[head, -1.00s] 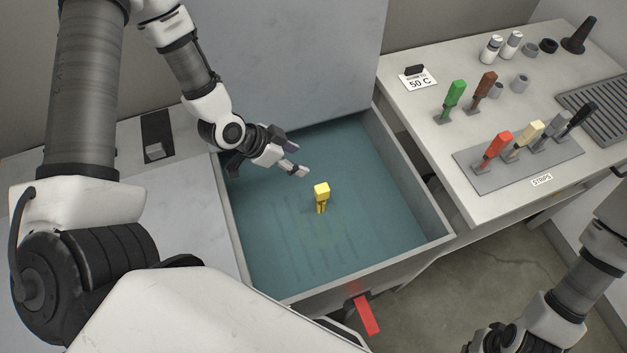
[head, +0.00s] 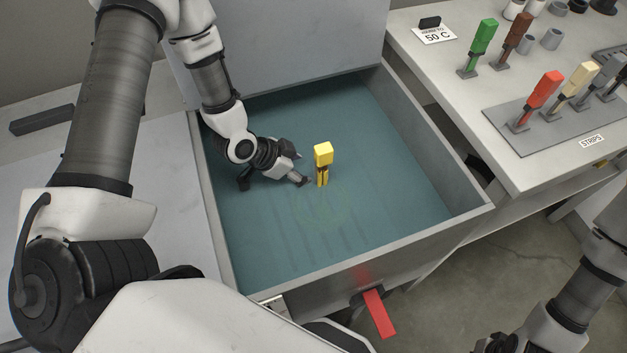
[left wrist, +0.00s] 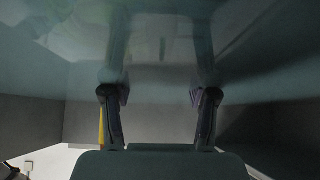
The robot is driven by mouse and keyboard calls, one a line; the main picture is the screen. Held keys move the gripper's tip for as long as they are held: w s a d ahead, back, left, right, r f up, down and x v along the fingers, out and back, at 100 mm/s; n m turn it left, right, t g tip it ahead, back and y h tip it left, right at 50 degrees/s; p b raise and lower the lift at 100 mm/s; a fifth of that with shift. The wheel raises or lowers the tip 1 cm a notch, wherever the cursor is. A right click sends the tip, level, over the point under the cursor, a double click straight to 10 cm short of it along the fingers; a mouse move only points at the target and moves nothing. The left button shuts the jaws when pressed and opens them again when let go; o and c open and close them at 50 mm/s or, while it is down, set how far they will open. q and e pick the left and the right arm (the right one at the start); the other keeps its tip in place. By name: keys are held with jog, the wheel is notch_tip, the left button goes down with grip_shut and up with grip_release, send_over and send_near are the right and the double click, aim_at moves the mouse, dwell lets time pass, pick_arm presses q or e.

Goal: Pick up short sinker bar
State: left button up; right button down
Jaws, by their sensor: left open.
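My left gripper (head: 298,172) is open and reaches low into the blue-green bath. Its fingertips are just left of a yellow-topped sample (head: 323,154) that stands upright in the bath. In the left wrist view the two fingers (left wrist: 158,97) are apart with no solid object clearly between them. A yellow strip (left wrist: 102,128) shows beside the left finger there. A dark bar (head: 42,119) lies on the left bench; I cannot tell whether it is the short sinker bar. Only dark parts of my right gripper (head: 494,344) show at the bottom edge; its fingers are hidden.
The bath's walls (head: 440,222) surround the left gripper, and a raised panel (head: 290,50) stands behind. The right bench holds a strip tray (head: 500,118) with several coloured samples. A red handle (head: 379,313) sticks out in front.

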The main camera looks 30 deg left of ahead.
aim_at(313, 175)
pick_arm(q)
jog(key=x, duration=0.4)
jog(key=shift+w+f, duration=0.1)
jog(key=shift+f, duration=0.2)
grip_shut()
jog(key=shift+r, duration=0.1)
